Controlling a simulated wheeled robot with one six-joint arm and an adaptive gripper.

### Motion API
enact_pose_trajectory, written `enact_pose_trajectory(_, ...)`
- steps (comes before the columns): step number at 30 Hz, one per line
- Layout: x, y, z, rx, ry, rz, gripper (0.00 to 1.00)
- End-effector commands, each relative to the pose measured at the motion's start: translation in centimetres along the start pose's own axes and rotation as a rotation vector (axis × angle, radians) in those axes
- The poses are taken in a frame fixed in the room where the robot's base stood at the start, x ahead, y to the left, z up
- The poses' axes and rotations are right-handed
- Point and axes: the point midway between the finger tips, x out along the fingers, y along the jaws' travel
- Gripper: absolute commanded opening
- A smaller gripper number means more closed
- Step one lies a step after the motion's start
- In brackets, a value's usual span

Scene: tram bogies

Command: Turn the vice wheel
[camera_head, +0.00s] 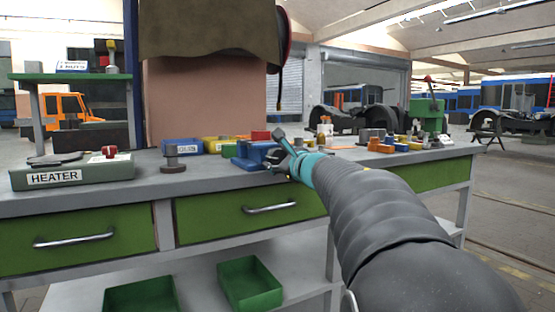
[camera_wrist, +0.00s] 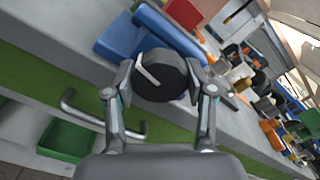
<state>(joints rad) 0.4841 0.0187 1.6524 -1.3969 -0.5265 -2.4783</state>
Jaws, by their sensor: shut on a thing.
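The blue vice (camera_head: 250,155) stands at the front edge of the grey workbench (camera_head: 205,182), and it also shows in the wrist view (camera_wrist: 122,40). Its wheel (camera_wrist: 168,82) is a dark round disc with a pale bar across its face, facing my wrist camera. My gripper (camera_wrist: 159,88) has one finger on each side of the wheel and is shut on its rim. In the head view my gripper (camera_head: 291,160) reaches the vice from the right and covers most of the wheel.
A heater box (camera_head: 75,172) and a dark round-topped part (camera_head: 173,158) stand to the left on the bench. Several small parts crowd the bench to the right. A drawer handle (camera_head: 270,208) sticks out below the vice. Green bins (camera_head: 250,283) sit on the lower shelf.

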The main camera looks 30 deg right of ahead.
Motion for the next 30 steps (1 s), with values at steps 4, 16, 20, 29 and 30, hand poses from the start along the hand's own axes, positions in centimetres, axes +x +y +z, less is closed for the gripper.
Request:
enact_pose_trajectory(4,0.01,-0.02,0.03,0.048,0.000,0.000,0.20)
enact_pose_trajectory(16,0.02,-0.08,0.09,0.358,-0.001,0.001,0.20)
enact_pose_trajectory(20,0.02,-0.12,0.13,0.483,-0.001,0.001,0.20)
enact_pose_trajectory(29,0.02,-0.15,0.16,0.769,-0.001,0.001,0.20)
enact_pose_trajectory(30,0.02,-0.16,0.17,0.807,-0.001,0.001,0.20)
